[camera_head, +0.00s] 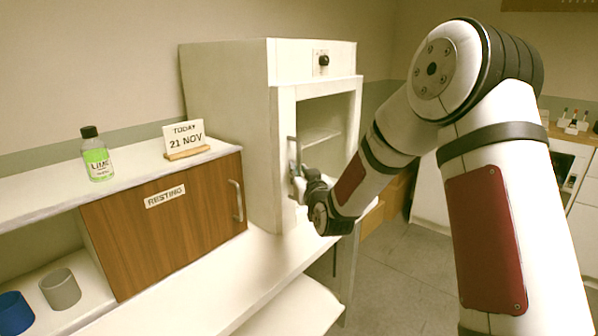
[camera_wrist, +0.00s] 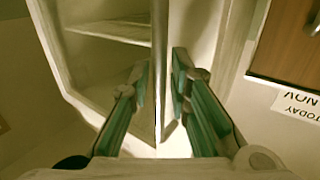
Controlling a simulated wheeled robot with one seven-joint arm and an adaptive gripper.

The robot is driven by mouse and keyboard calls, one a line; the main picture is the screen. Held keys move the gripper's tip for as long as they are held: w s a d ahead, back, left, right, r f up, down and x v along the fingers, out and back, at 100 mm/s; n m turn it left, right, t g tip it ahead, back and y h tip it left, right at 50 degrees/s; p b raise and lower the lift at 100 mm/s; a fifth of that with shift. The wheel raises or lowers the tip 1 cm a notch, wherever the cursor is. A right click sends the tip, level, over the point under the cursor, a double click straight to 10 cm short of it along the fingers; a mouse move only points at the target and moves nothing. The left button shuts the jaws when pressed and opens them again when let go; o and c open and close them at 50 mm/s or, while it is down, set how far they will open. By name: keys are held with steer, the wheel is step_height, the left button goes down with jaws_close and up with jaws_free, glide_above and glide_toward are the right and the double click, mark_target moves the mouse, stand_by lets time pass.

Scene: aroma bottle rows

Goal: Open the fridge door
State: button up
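The white fridge (camera_head: 230,95) stands on the counter in the head view, with a pale-framed door (camera_head: 285,105) that has a large window showing a shelf inside. The door looks closed, or nearly so. Its upright bar handle (camera_head: 293,150) is on the left side of the door. My gripper (camera_head: 297,180) is at the handle's lower part. In the wrist view the handle (camera_wrist: 160,50) runs between the two fingers of my gripper (camera_wrist: 161,72), with a visible gap on each side. The fingers are open around the bar.
Left of the fridge are a brown cabinet door (camera_head: 165,225) labelled RESTING, a date sign (camera_head: 184,138) and a green LIME bottle (camera_head: 97,158) on the shelf. A grey cup (camera_head: 60,290) and a blue cup (camera_head: 14,312) stand below. Open floor (camera_head: 400,270) lies to the right.

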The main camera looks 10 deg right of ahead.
steer(key=shift+w, duration=0.3)
jaws_close()
